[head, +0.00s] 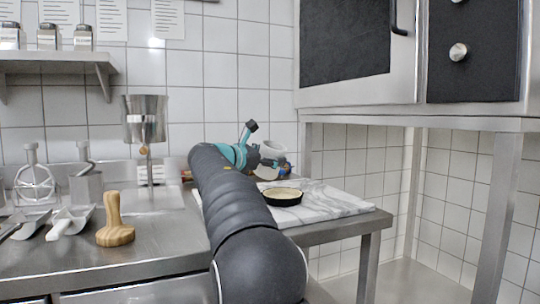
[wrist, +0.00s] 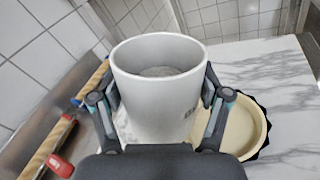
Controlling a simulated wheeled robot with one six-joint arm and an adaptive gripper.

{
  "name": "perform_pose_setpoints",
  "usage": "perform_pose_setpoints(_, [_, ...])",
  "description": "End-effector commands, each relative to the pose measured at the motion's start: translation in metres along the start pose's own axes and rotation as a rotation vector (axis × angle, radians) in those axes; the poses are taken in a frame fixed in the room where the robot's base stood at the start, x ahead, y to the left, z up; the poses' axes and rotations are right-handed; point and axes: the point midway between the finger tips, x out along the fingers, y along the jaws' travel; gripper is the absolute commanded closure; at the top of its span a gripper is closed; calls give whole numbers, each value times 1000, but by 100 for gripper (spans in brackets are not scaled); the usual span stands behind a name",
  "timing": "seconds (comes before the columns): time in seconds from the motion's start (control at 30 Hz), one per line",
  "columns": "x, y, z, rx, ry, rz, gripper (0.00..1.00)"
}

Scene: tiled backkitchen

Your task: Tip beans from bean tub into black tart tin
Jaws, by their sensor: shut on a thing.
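The bean tub (wrist: 158,95) is a white, open-topped cylinder in the wrist view. My gripper (wrist: 158,100) is shut on it, one finger on each side, and it looks close to upright. Inside I see a greyish patch at the bottom; I cannot make out single beans. In the head view the tub (head: 271,148) shows small behind my arm, partly hidden by my gripper (head: 266,162). The black tart tin (head: 283,196) has a dark rim and a cream inside, and sits on the marble board. In the wrist view the tin (wrist: 250,135) is right of the tub, partly covered by my gripper.
The marble board (head: 338,203) lies on a steel table. Wooden-handled tools (wrist: 48,145) with red and blue parts lie left of the tub. A steel oven stand (head: 493,190) rises at right.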

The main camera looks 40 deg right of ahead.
Motion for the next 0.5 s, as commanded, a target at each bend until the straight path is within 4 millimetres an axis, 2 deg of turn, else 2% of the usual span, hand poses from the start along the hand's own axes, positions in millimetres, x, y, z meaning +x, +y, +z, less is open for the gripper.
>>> perform_pose_setpoints(0.5, [2,-4,-12,234,33,-2,78])
